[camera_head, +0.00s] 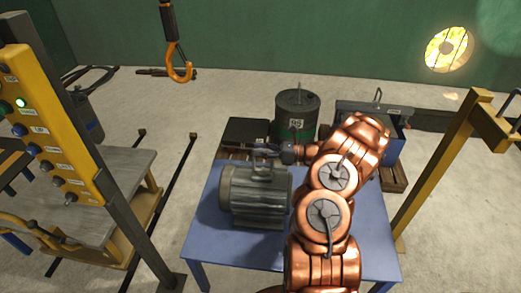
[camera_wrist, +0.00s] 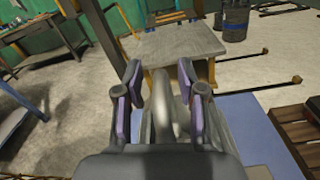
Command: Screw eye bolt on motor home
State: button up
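A grey ribbed motor (camera_head: 255,200) lies on a blue table in the head view. A grey eye bolt (camera_head: 262,168) shows as a loop on top of it; I cannot tell how far it is seated. My gripper (camera_head: 265,150) is at the loop, just above the motor. In the wrist view my gripper (camera_wrist: 160,90) has its purple-padded fingers spread, with the grey eye bolt (camera_wrist: 166,108) between them. Gaps show between the pads and the ring. The motor's body is mostly hidden below the gripper in that view.
The blue table (camera_head: 205,235) has free room around the motor. An orange hook (camera_head: 180,68) hangs at the upper left. A yellow control post (camera_head: 50,120) and a grey-topped workbench (camera_head: 130,170) stand left. A green drum (camera_head: 297,112) stands behind the table, and a yellow frame (camera_head: 440,155) at right.

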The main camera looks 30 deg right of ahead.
grip_shut()
dwell(0.3)
